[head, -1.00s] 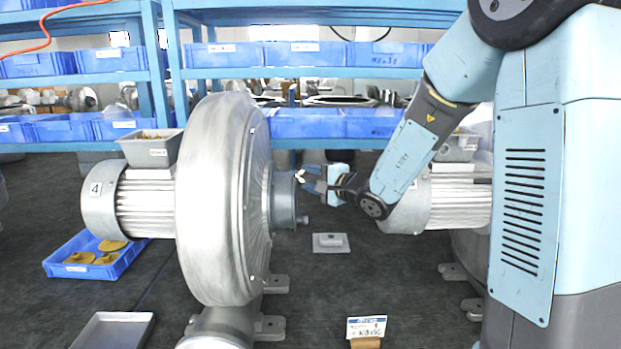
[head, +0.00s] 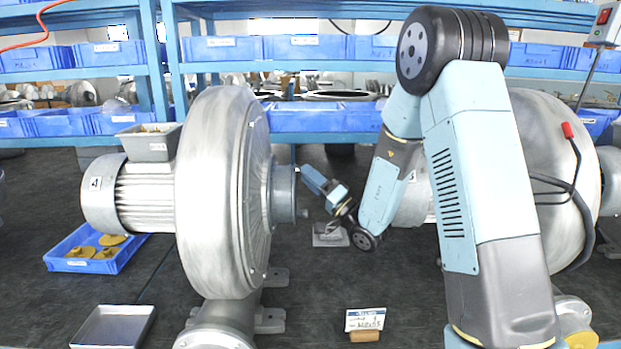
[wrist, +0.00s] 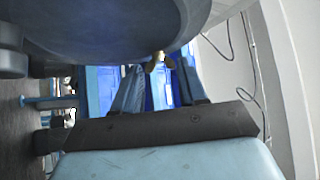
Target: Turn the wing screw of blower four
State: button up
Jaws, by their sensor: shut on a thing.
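Blower four (head: 222,190), a big silver blower with a "4" label on its motor, stands left of centre. Its short round inlet (head: 283,194) points right. My gripper (head: 305,170) reaches in from the right, its tips at the far side of the inlet, tilted down toward my wrist. In the wrist view my gripper (wrist: 160,75) has its two blue fingers on either side of the small brass wing screw (wrist: 157,62), shut on it, below the round grey metal of the blower (wrist: 100,28). In the head view the inlet hides the screw.
A second blower (head: 545,150) stands behind my arm at the right. A blue bin (head: 60,265) with yellow parts and a grey tray (head: 113,328) lie at the left. A small plate (head: 325,240) and a card stand (head: 365,322) sit on the dark bench. Blue shelves stand behind.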

jog(key=shift+w+f+n+g+y, duration=0.1)
jog(key=shift+f+n+g+y, duration=0.1)
jog(key=shift+n+y, duration=0.3)
jog(key=shift+w+f+n+g+y, duration=0.1)
jog(key=shift+n+g+y, duration=0.15)
jog(key=shift+n, duration=0.35)
jog(key=shift+r, duration=0.1)
jog(key=o, duration=1.1)
jog(key=shift+c, duration=0.2)
jog(key=v, duration=1.3)
jog(key=shift+d+f, duration=0.2)
jog(key=shift+f, duration=0.2)
jog(key=shift+s+n, duration=0.1)
jog(key=shift+n, duration=0.2)
